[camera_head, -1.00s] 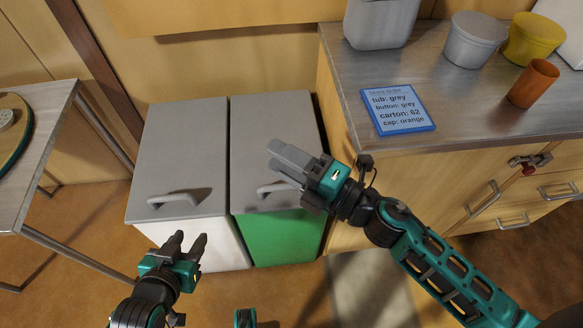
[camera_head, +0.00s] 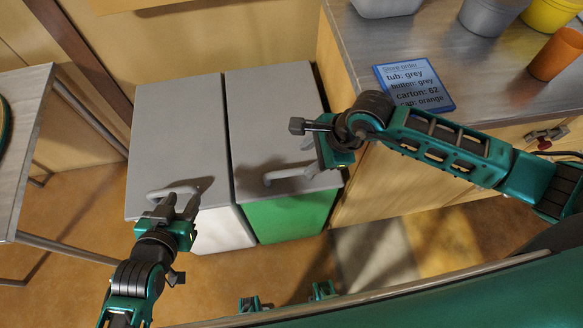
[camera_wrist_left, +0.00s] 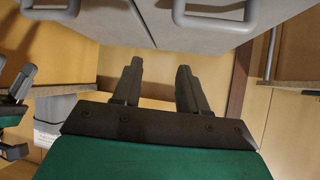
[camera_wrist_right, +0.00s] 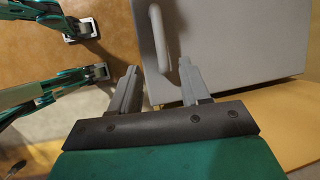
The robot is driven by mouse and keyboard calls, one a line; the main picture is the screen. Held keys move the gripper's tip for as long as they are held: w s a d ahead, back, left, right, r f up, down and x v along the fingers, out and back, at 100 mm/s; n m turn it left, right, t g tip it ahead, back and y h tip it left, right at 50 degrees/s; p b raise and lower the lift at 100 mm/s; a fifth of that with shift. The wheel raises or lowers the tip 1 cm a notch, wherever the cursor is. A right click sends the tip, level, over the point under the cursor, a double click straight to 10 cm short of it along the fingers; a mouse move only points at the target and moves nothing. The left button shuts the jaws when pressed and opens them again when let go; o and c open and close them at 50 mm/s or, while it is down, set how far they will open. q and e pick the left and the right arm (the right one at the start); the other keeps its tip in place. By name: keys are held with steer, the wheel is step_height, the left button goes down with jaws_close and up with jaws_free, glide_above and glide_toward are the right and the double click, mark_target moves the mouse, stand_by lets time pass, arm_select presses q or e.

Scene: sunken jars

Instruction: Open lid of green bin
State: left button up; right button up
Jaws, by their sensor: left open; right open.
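The green bin (camera_head: 290,217) stands right of a white bin in the head view. Its grey lid (camera_head: 270,110) is closed, with a grey bar handle (camera_head: 283,176) near the front edge. My right gripper (camera_head: 301,157) is open at the right end of this handle. In the right wrist view the handle (camera_wrist_right: 158,35) lies just ahead of the open fingers (camera_wrist_right: 158,82), roughly between them; I cannot tell whether they touch. My left gripper (camera_head: 183,199) is open and empty by the white bin's handle; its spread fingers show in the left wrist view (camera_wrist_left: 158,68).
The white bin (camera_head: 222,229) with its grey lid (camera_head: 175,130) adjoins the green bin on the left. A counter (camera_head: 430,55) on the right bears a blue order sign (camera_head: 414,87), tubs and an orange cup (camera_head: 556,54). A table (camera_head: 25,140) stands left. Floor in front is open.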

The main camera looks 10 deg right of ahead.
mark_target(289, 171)
steer(key=b+x, duration=0.6)
steer(key=x, duration=0.2)
steer(key=shift+a+f, duration=0.15)
steer(key=shift+f, duration=0.2)
steer(key=shift+w+a+f+b, duration=0.1)
steer(key=shift+a+f+b, duration=0.05)
steer(key=shift+f+b, duration=0.2)
steer(key=shift+w+a+f+b, duration=0.15)
steer(key=shift+a+f+b, duration=0.1)
steer(key=shift+b, duration=0.1)
jaws_close()
